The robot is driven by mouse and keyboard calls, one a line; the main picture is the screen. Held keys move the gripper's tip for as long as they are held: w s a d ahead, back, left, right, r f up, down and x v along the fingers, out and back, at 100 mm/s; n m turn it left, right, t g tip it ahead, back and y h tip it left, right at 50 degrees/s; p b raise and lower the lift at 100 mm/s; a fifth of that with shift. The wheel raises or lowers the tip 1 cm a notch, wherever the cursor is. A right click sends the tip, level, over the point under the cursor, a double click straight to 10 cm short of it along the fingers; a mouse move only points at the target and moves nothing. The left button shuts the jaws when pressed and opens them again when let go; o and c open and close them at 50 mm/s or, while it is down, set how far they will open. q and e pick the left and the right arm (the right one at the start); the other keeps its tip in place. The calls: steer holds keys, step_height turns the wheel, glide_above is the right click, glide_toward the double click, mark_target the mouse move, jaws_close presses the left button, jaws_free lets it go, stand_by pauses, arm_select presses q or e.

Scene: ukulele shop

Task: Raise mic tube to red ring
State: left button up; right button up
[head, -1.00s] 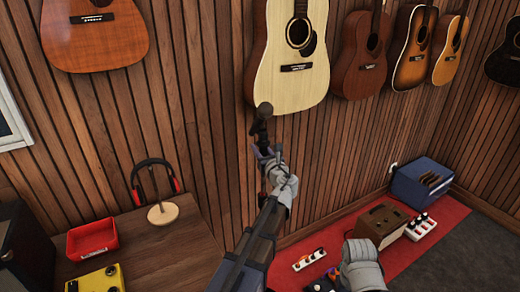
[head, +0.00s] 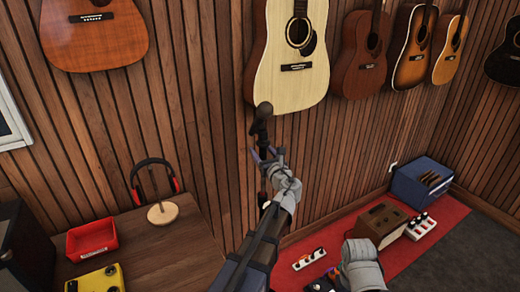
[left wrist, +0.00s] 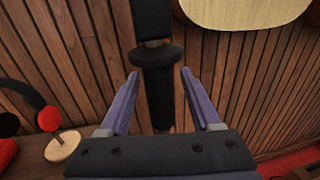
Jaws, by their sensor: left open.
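The mic tube (head: 262,132) is black and upright in front of the slatted wall. It also shows in the left wrist view (left wrist: 159,97) as a dark post with a wider collar above my fingers. My left gripper (head: 267,155) is open around the tube. In the left wrist view its purple fingers (left wrist: 159,75) stand on either side of the tube, with gaps visible. A small reddish spot (head: 263,199) shows low beside my left wrist; I cannot tell whether it is the red ring. My right arm shows at the bottom; its fingers are not clear.
A wooden desk at left holds a headphone stand (head: 162,213), a red tray (head: 92,240) and a yellow pedal (head: 97,280). Guitars, one pale (head: 290,65), hang on the wall. A brown amplifier (head: 383,222) and blue box (head: 421,182) stand at right on the floor.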

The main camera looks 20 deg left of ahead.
mark_target(264, 155)
arm_select(q)
steer(key=v, duration=0.5)
steer(key=shift+s+d, duration=0.2)
steer(key=shift+s, duration=0.05)
steer(key=s+d+f+n+g+h, duration=0.2)
steer(key=s+d+f+n+g, duration=0.2)
steer(key=s+f+n, duration=0.3)
steer(key=s+d+f+n+g+h, duration=0.3)
steer(key=s+d+f+n+g, duration=0.15)
steer(key=f+n, duration=0.35)
steer(key=s+d+f+n+g+h, duration=0.2)
steer(key=s+d+f+n+h, duration=0.1)
steer(key=s+d, duration=0.3)
steer(key=s+d+f+n+g+h, duration=0.3)
steer(key=s+d+f+n, duration=0.1)
steer(key=s+d, duration=0.3)
steer(key=shift+s+n, duration=0.8)
steer(key=shift+s, duration=0.3)
